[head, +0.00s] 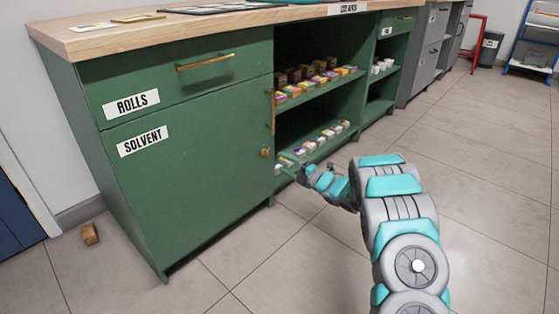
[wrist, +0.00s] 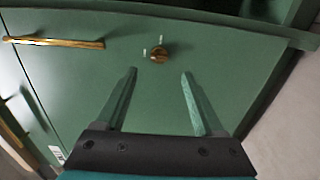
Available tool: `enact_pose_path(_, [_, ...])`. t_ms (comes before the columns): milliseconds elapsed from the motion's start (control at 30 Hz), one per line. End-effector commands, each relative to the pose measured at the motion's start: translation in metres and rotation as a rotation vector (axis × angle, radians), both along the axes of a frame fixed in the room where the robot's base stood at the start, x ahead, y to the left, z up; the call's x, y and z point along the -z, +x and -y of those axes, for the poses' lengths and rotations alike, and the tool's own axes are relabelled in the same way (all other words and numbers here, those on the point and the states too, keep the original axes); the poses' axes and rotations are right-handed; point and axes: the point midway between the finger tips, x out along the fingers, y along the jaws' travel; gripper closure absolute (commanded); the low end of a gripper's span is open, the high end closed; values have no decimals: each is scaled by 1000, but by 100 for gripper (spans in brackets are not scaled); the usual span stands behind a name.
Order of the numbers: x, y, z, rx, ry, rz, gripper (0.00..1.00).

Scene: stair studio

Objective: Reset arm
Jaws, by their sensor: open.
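My gripper (wrist: 158,72) is open and empty in the wrist view, its two fingers apart. It faces the green cabinet door (wrist: 220,65), with a round brass knob (wrist: 158,54) just beyond the fingertips and between them in the picture. In the head view my arm reaches forward, and my gripper (head: 283,166) is small beside the front of the green cabinet (head: 190,185), near the brass knob (head: 265,153). I cannot tell whether the fingers touch the cabinet.
Open shelves (head: 318,92) with rows of small colourful boxes are right of the SOLVENT door (head: 200,170). A wooden worktop (head: 190,27) lies above. A small brown block (head: 90,234) is on the floor at left. The tiled floor (head: 490,170) at right is clear.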

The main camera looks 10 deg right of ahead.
Motion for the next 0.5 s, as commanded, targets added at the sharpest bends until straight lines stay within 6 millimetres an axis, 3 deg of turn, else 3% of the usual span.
enact_pose_path(500, [-8,3,10,54,-14,-47,30])
